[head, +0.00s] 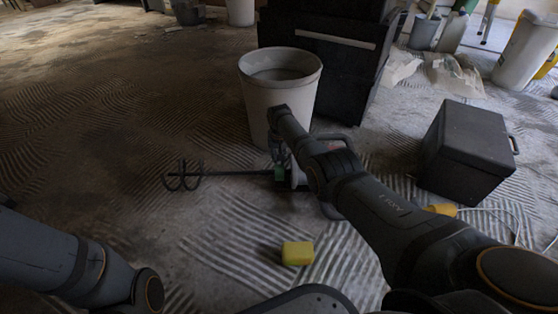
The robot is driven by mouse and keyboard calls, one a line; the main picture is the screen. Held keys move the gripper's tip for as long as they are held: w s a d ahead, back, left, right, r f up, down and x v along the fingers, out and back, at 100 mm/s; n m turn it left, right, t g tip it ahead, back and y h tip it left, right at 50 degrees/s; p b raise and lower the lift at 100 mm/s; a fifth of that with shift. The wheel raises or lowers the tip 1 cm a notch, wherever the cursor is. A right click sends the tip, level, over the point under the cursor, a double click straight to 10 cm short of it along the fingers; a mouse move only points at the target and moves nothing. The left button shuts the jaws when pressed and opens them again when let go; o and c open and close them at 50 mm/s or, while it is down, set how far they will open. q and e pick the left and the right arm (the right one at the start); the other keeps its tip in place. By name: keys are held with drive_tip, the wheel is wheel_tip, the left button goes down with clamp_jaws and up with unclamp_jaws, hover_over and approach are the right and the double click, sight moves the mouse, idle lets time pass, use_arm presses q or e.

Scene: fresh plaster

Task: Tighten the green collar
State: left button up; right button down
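A mixer lies on the floor, its dark paddle (182,176) and rod pointing left. The green collar (280,174) is where the rod meets the mixer's body (299,177). My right arm passes over the body and hides much of it. My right gripper (277,158) points down just above the collar; it is small and dark, so I cannot tell whether its fingers are open or touch the collar. My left arm shows only at the lower left, and its gripper is not in view.
A pale bucket (252,100) stands right behind the collar and my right gripper. A yellow block (298,253) lies in front. A black case (467,152) stands at the right, a large dark box (328,60) behind. The ridged floor at the left is clear.

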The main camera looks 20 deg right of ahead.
idle(0.6)
drive_tip(key=c, duration=1.3)
unclamp_jaws()
drive_tip(key=shift+r, duration=0.45)
drive_tip(key=r, duration=0.3)
drive_tip(key=s+r, duration=0.1)
drive_tip(key=r, duration=0.3)
drive_tip(key=s+r, duration=0.1)
drive_tip(key=r, duration=0.2)
drive_tip(key=shift+a+r, duration=0.3)
drive_tip(key=shift+r, duration=0.1)
